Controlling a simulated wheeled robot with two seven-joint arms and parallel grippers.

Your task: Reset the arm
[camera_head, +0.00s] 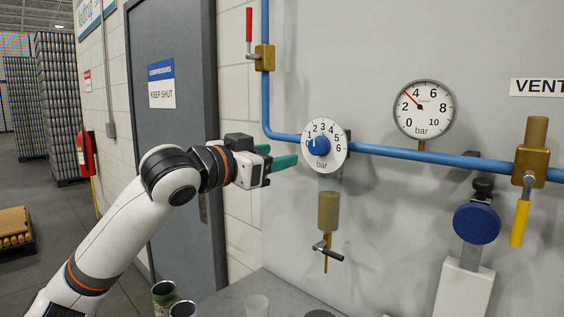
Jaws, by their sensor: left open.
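My left arm reaches in from the lower left, raised in front of the grey door. My left gripper (283,157) has green fingers and points right, toward the blue knob (319,146) of the round white dial marked 1 to 6 bar (326,130). The fingers are open and empty, with a gap showing between them and the knob. The knob is in full view, and its white mark points up and left, near 1. My right gripper does not show.
A blue pipe (400,152) runs along the wall past a pressure gauge (424,109) with a red needle. A brass valve with a yellow handle (520,223) is at the right.

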